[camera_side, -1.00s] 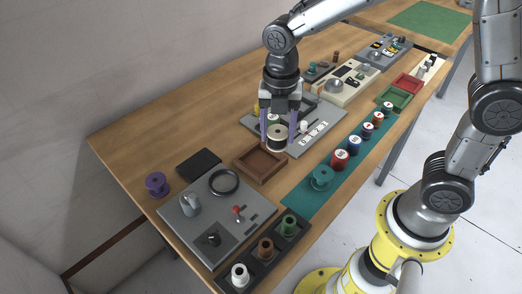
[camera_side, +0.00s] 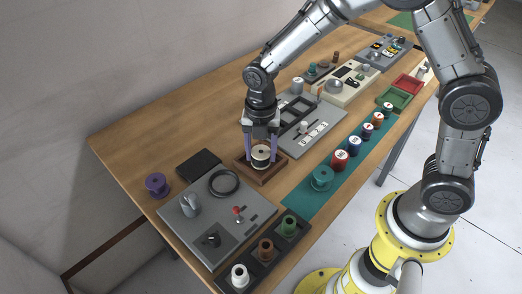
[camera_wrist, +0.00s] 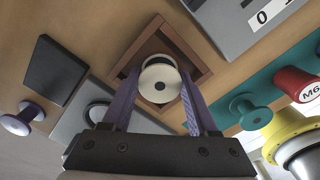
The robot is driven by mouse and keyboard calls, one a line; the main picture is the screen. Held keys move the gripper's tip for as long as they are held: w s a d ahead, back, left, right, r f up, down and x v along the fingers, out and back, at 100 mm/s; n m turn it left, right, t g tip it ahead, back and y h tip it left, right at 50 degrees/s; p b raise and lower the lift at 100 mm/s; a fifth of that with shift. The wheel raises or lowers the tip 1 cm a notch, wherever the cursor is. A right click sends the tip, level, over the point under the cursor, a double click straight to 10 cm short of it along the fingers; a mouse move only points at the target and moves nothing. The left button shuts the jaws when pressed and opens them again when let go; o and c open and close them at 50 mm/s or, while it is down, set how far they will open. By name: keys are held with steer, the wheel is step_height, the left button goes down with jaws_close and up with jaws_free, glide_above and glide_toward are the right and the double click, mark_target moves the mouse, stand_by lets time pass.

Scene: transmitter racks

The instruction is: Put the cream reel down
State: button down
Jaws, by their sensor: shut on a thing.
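The cream reel (camera_side: 261,153) is upright between the two purple fingers of my gripper (camera_side: 261,150), which is shut on it. The wrist view also shows the cream reel (camera_wrist: 160,82), its round top with a central hole facing the camera and a finger on each side. The reel is over or inside the square brown wooden tray (camera_side: 270,180); I cannot tell whether it touches the tray floor. In the wrist view the tray's rim (camera_wrist: 203,72) surrounds the reel. No other thing shows in the tray.
A grey panel (camera_side: 240,228) with a black ring and knobs lies in front, beside a black block (camera_side: 198,164). A purple spool (camera_side: 157,185) stands at left. A teal mat (camera_side: 300,200) with several reels runs at right. Another grey panel (camera_side: 325,117) stands behind.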

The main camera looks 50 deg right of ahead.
mark_target(261, 151)
steer(key=shift+f, duration=0.1)
steer(key=shift+c, duration=2.2)
jaws_free()
step_height(261, 151, up, 12)
steer(key=f, duration=0.1)
steer(key=s+d+r+m+t, duration=0.3)
steer(key=s+d+r+m, duration=0.3)
steer(key=s+r+m, duration=0.45)
steer(key=s+d+f+m+t, duration=0.1)
steer(key=s+d+m, duration=0.1)
steer(key=s+m, duration=0.3)
steer(key=s+d+f+m+t, duration=0.1)
steer(key=s+m, duration=0.4)
steer(key=m, duration=0.5)
steer(key=shift+s+d+f+t, duration=0.3)
steer(key=shift+d+f, duration=0.15)
